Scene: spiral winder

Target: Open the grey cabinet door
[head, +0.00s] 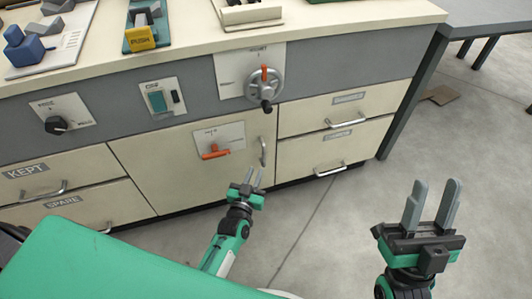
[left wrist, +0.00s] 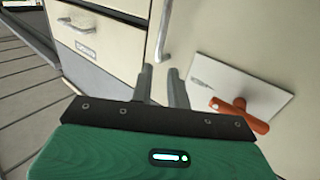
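The cabinet door (head: 160,165) is closed and looks cream rather than grey. It sits between the drawers, under a grey panel. Its upright metal handle (head: 263,152) is near its right edge, and the handle also shows in the left wrist view (left wrist: 163,35). An orange T-shaped lever (head: 215,153) is on a white plate on the door, also seen in the left wrist view (left wrist: 240,112). My left gripper (head: 253,177) is open and empty, just below and in front of the handle, its fingers pointing at it. My right gripper (head: 434,200) is open and empty over the floor at right.
Drawers with metal handles (head: 345,119) are right of the door; more drawers (head: 45,195) are at left. A handwheel (head: 265,84), black knob (head: 57,125) and switch plate (head: 162,98) are on the grey panel above. The floor (head: 330,220) in front is clear.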

